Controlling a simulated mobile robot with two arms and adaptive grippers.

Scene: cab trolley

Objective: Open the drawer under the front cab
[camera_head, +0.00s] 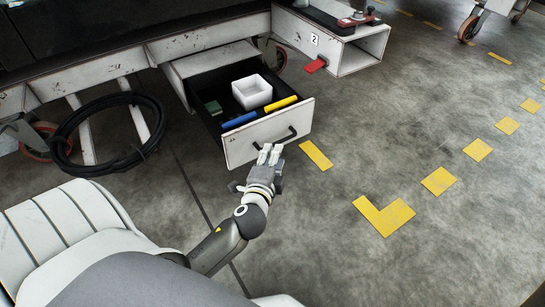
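The drawer (242,149) under the cab is pulled well out, its white front facing me. A dark bar handle (285,137) sits on that front. Inside lie a white square bin (252,93), a blue cylinder (239,121), a yellow cylinder (281,104) and a small green block (214,107). My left gripper (270,154) is at the drawer front, its pale fingertips just below and beside the handle. I cannot tell whether the fingers touch or grip the handle. My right gripper does not show.
Caster wheels are near the cab. The grey floor (400,130) with yellow marks is clear to the right.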

